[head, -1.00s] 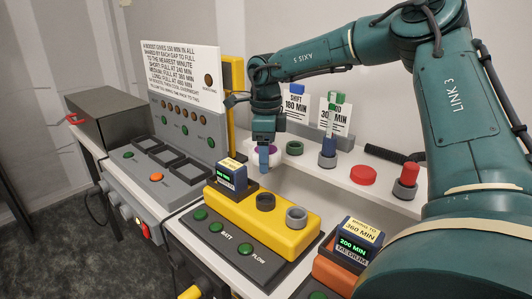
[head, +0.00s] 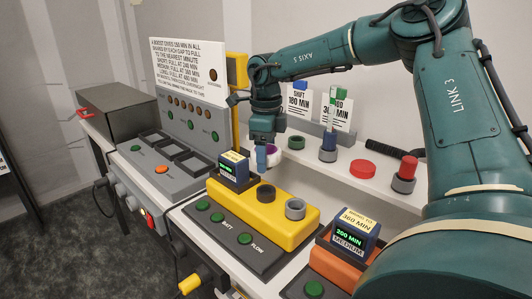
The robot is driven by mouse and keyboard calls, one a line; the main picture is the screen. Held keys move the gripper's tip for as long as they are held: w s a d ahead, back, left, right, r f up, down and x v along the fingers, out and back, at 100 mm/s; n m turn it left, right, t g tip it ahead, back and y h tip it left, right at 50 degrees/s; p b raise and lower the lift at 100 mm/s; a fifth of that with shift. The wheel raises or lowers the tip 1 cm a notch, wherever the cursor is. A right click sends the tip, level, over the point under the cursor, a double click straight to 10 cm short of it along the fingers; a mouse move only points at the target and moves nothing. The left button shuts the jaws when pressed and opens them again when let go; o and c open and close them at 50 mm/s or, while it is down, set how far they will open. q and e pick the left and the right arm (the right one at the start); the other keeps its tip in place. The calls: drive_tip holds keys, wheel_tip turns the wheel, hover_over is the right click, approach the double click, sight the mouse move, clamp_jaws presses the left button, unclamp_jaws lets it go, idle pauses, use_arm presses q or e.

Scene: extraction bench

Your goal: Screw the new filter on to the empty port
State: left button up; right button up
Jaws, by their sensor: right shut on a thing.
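My right gripper (head: 262,156) reaches down over the back of the bench. Its blue fingers are shut on a round, pale and purple thing (head: 271,151), which looks like the filter; the fingers hide much of it. The yellow block (head: 246,206) stands in front of and below the gripper. My left gripper is not in view.
A display box (head: 234,168) stands at the yellow block's left end. An orange unit with a "MEDIUM" display (head: 350,239) is partly hidden by my right arm. The back shelf holds a green ring (head: 296,142), a red disc (head: 363,168) and a red-topped post (head: 408,170).

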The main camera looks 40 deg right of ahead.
wheel_tip(320, 180, down, 4)
drive_tip(key=shift+r+b, duration=0.25)
drive_tip(key=shift+b, duration=1)
drive_tip(key=shift+f+b, duration=0.55)
drive_tip(key=shift+f, duration=0.15)
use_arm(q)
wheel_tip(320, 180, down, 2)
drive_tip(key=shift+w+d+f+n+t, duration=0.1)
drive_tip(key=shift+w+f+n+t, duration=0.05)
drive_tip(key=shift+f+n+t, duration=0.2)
use_arm(e)
drive_tip(key=shift+f, duration=0.25)
use_arm(q)
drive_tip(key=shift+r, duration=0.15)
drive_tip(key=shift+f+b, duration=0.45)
drive_tip(key=shift+b, duration=0.15)
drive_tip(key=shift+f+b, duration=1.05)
use_arm(e)
drive_tip(key=shift+f, duration=1.3)
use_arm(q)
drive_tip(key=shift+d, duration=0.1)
